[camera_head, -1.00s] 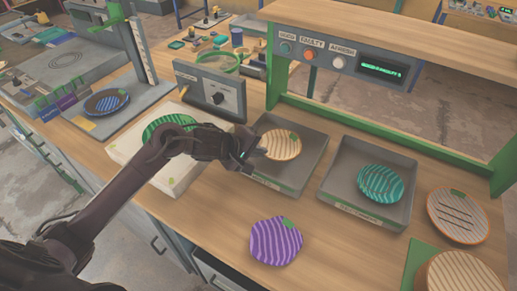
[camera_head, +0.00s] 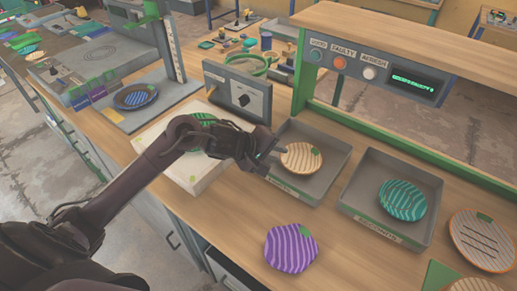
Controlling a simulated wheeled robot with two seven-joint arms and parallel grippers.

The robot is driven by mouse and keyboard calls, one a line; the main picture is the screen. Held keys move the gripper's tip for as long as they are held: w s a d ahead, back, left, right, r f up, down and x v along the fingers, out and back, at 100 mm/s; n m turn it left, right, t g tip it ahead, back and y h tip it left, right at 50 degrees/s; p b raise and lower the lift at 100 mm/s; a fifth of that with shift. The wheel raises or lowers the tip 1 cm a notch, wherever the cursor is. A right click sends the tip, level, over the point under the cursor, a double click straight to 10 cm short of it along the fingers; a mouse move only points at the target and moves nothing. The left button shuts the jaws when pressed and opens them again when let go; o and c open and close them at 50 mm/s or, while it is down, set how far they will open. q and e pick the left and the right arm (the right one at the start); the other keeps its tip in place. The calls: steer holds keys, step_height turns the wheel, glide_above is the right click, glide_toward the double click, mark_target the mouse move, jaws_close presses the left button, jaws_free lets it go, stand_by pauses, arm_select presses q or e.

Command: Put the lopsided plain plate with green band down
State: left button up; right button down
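A cream plate with tan stripes and a green patch (camera_head: 302,158) shows in the left grey tray (camera_head: 335,178); it best fits the task's plate, though it looks striped. Its outline is slightly uneven. My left gripper (camera_head: 279,157) is at the plate's left edge, over the tray's left side. The dark hand hides the fingers' inner faces, so I cannot tell whether they grip the rim or only lie beside it. My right gripper is not in view.
A teal striped plate (camera_head: 402,200) lies in the right grey tray (camera_head: 365,226). A purple striped plate (camera_head: 291,248) lies on the bench front. A green plate on a white block (camera_head: 178,170) is partly hidden by my arm. A shelf with buttons (camera_head: 340,62) overhangs the back.

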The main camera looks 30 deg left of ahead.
arm_select(q)
steer(key=v, duration=1)
steer(key=shift+p, duration=0.45)
steer(key=shift+f, duration=0.1)
